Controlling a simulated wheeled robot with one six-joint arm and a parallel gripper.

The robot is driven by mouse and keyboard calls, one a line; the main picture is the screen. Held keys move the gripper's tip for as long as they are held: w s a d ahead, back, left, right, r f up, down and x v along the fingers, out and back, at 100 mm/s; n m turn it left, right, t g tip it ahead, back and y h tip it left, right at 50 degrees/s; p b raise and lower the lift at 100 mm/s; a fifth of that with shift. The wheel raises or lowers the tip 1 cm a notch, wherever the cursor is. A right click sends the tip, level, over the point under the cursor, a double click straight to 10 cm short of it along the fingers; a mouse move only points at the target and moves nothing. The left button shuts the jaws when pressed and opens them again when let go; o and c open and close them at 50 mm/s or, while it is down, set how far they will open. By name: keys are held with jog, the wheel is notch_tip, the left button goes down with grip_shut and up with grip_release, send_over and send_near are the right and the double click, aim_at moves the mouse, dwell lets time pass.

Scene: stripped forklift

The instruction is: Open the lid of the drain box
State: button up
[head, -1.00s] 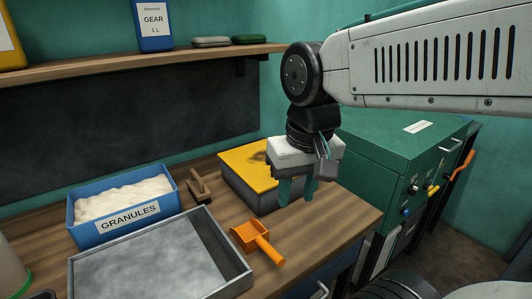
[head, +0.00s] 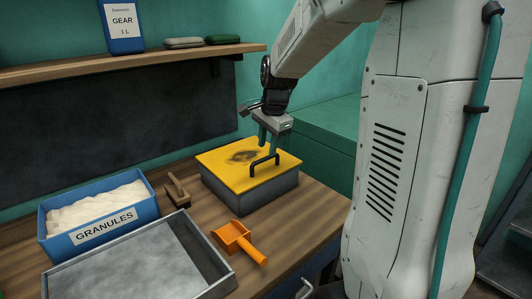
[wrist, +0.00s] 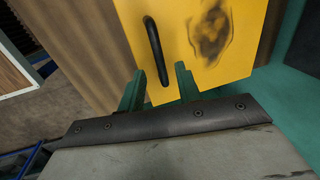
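The drain box is a grey box (head: 262,192) with a yellow lid (head: 228,167), standing on the wooden bench. The lid lies flat and shut, with a dark smudge on top. A black bar handle (head: 264,163) rises near its front edge, and the handle also shows in the wrist view (wrist: 155,50). My gripper (head: 269,145) is open, green fingers pointing down, just above the lid at the handle. In the wrist view the fingers (wrist: 159,75) stand apart on either side of the handle's near end. I cannot tell whether either finger touches it.
A blue granules bin (head: 100,228), a grey metal tray (head: 214,258), a brush (head: 177,190) and an orange scoop (head: 238,241) lie left and in front of the box. A shelf (head: 130,66) runs above. A green cabinet (head: 325,130) stands behind right.

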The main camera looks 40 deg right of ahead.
aim_at(265, 158)
jog(key=shift+w+f, duration=0.15)
jog(key=shift+f, duration=0.75)
jog(key=shift+w+f, duration=0.15)
jog(key=shift+f, duration=0.7)
jog(key=shift+c, duration=0.3)
